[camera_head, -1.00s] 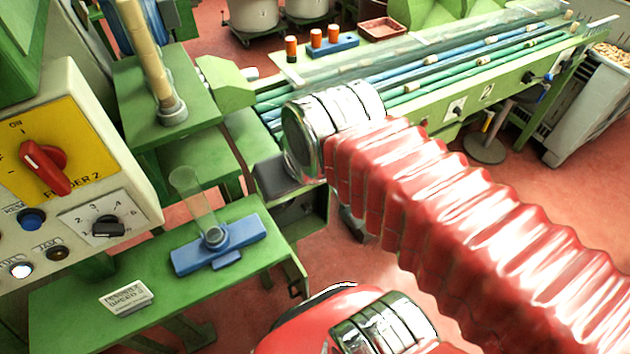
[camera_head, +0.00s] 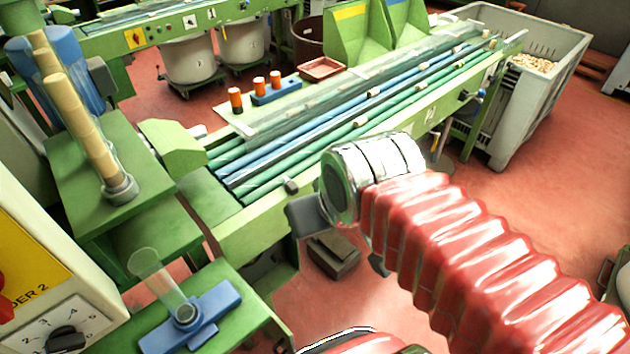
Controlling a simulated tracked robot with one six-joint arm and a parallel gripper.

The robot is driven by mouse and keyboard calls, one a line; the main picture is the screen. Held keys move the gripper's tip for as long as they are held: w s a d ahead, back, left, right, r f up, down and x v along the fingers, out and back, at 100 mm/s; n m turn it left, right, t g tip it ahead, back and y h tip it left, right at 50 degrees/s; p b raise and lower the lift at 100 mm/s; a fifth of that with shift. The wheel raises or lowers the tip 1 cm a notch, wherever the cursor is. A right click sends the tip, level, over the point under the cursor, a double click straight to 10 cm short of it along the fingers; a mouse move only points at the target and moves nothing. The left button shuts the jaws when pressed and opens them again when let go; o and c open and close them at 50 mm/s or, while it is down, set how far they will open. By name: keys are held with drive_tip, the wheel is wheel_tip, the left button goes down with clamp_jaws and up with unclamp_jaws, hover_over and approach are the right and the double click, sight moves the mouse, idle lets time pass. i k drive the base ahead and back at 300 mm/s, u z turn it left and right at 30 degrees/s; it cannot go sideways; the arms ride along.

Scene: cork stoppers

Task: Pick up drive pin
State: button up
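I cannot tell for certain which thing is the drive pin. Three short orange pieces with dark lower parts stand at the far left end of the conveyor. One orange piece (camera_head: 236,100) stands apart on the left, and two orange pieces (camera_head: 267,83) stand at a small blue block (camera_head: 277,94). My gripper (camera_head: 342,238) is at the end of my red bellows-covered arm, in front of the conveyor's near side.
The green conveyor (camera_head: 262,222) with blue and green lanes carries several corks. A red tray (camera_head: 321,69) lies behind it. A clear tube on a blue base (camera_head: 207,325) and a cork-filled tube (camera_head: 84,130) stand left. A grey bin (camera_head: 500,128) stands right. Red floor is open at right.

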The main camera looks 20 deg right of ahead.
sight(290, 186)
drive_tip(key=u, duration=0.15)
drive_tip(key=k, duration=0.7)
drive_tip(key=u, duration=0.55)
drive_tip(key=k, duration=0.65)
drive_tip(key=u, duration=0.45)
drive_tip(key=i, duration=1.35)
drive_tip(key=z, duration=0.55)
